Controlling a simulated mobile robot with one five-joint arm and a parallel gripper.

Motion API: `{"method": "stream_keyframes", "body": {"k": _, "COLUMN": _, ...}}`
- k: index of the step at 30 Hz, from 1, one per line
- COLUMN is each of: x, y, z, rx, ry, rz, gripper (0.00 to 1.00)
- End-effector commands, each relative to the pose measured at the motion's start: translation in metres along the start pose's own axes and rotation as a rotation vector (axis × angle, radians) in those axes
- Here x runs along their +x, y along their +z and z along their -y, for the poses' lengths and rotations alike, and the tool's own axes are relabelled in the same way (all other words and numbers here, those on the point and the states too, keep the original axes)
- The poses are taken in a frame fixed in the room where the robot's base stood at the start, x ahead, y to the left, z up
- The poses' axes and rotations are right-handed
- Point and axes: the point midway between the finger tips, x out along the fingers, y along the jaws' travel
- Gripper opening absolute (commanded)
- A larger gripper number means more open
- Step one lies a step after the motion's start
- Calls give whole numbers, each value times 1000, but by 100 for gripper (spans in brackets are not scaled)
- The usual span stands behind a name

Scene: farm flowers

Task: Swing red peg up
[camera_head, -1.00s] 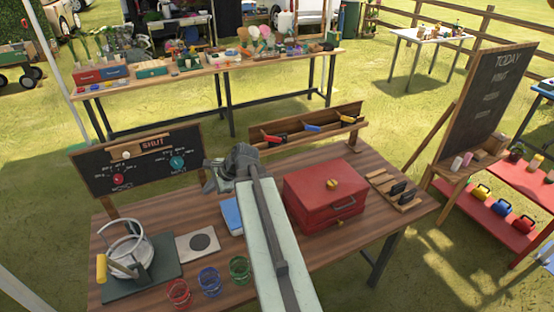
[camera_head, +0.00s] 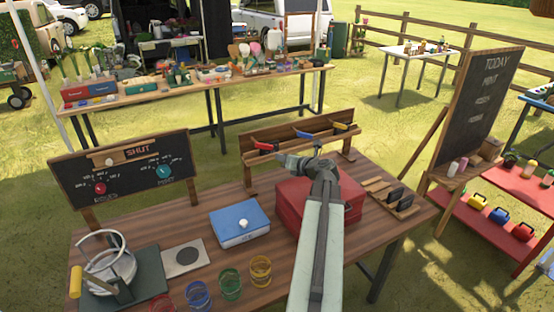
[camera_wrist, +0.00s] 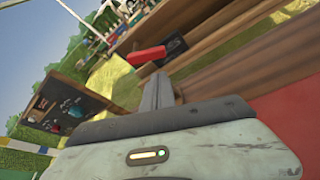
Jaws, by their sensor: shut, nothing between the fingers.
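The red peg (camera_head: 265,146) is the leftmost of the coloured pegs on the wooden rack (camera_head: 296,153) at the back of the table. It looks nearly level, with a dark part at its right. In the wrist view the red peg (camera_wrist: 147,55) lies just beyond the fingertips, beside a dark block. My gripper (camera_head: 284,159) is shut and empty, just in front of and slightly below the red peg. It also shows in the wrist view (camera_wrist: 157,84), below the peg. A small gap seems to remain, but contact is hard to tell.
A blue peg (camera_head: 304,134) and a yellow peg (camera_head: 340,126) sit further right on the rack. A red box (camera_head: 290,205) is under my arm. A blue box (camera_head: 239,223), a chalkboard panel (camera_head: 125,170) reading SHUT and several coloured glasses stand to the left.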

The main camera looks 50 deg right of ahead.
Motion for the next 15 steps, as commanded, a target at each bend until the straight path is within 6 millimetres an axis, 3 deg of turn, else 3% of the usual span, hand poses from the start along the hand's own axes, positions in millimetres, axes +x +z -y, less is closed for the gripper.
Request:
{"method": "stream_keyframes", "body": {"k": 6, "x": 48, "y": -2, "z": 2, "rx": -2, "ry": 3, "rz": -2, "gripper": 0}}
{"method": "stream_keyframes", "body": {"k": 15, "x": 80, "y": -1, "z": 0, "rx": -3, "ry": 2, "rz": -2, "gripper": 0}}
